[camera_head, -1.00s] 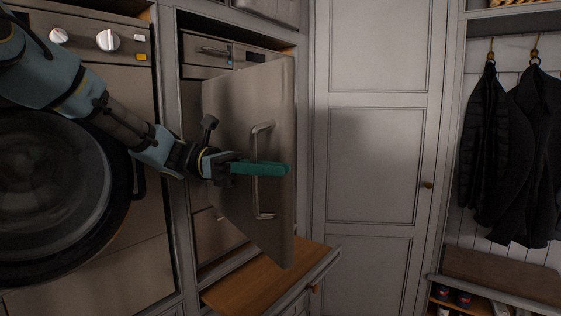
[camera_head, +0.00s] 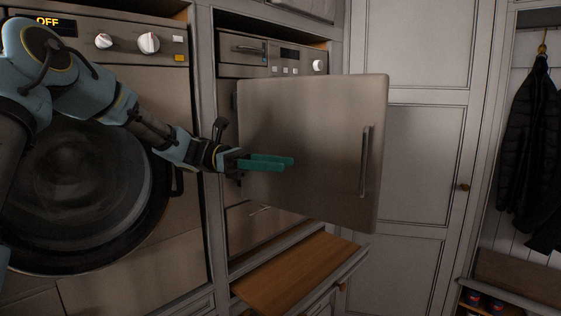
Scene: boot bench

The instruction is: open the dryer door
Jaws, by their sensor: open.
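The dryer door (camera_head: 305,130) is a square metal panel on the right-hand appliance. It stands ajar, its left edge near the appliance and its right edge swung out toward me. A vertical bar handle (camera_head: 365,162) is near its right edge. My gripper (camera_head: 289,163) has teal fingers and is open and empty. It is in front of the left and middle part of the door face, pointing right, with the handle apart from it to the right. I cannot tell whether the fingers touch the door. The door hides most of the appliance's opening.
A front-loading machine (camera_head: 190,225) with a large round dark door and an OFF display is at left, behind my arm. A wooden pull-out board (camera_head: 300,272) lies below the dryer door. A tall panelled cupboard (camera_head: 425,150) and a dark hanging coat (camera_head: 530,140) are at right.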

